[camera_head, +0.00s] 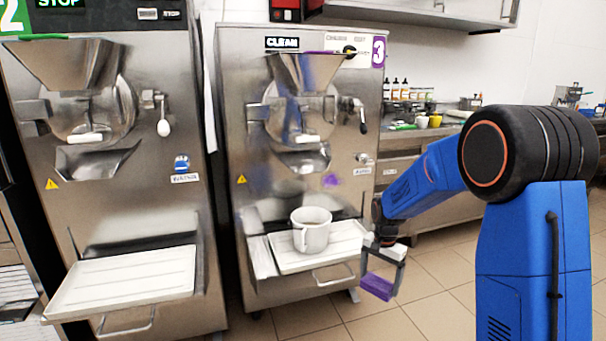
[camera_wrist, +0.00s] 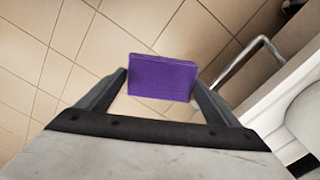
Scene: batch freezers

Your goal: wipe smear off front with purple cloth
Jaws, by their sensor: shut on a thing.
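My gripper (camera_head: 381,280) is shut on a purple cloth (camera_head: 376,286), a folded block. It is held in the air in front and to the right of the machine marked 3, lower than its tray. In the wrist view the cloth (camera_wrist: 162,78) sits between the two fingers, with floor behind it. The steel front (camera_head: 345,205) of machine 3 carries a small purple smear (camera_head: 331,180), right of and below the outlet. The cloth is apart from the front.
A tray handle (camera_head: 334,280) juts out below. Another machine (camera_head: 120,210) stands to the left. A counter (camera_head: 425,135) holds bottles and cups at the back right. Tiled floor (camera_head: 440,275) is open.

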